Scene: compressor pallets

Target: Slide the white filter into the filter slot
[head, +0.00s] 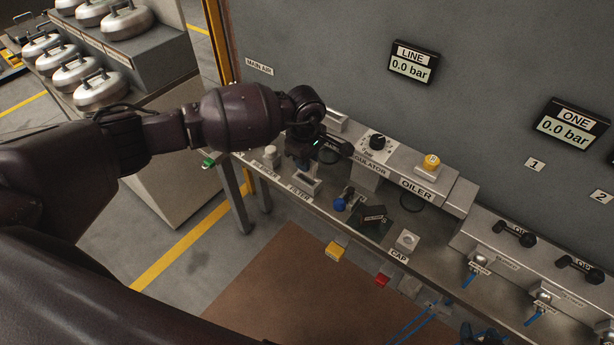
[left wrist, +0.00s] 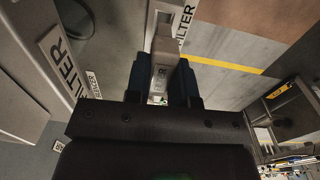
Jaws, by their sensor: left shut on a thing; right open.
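My left gripper (head: 303,160) is over the shelf in front of the panel. In the left wrist view its dark blue fingers (left wrist: 162,85) are shut on the white filter (left wrist: 161,72), a pale narrow block with a small label. In the head view the gripper hides most of the filter. A rectangular holder (head: 306,181) stands behind the FILTER label on the shelf, just below the gripper. A large FILTER label (left wrist: 62,66) is on the housing at left in the wrist view; the slot opening cannot be made out. My right gripper (head: 480,335) shows partly at the bottom edge, open.
The panel unit continues right with a regulator knob (head: 377,143) and an oiler with a yellow cap (head: 432,162). The shelf carries a blue-ended part (head: 341,203), a dark block (head: 374,214) and a cap (head: 407,240). Compressor valves (head: 516,234) stand farther right.

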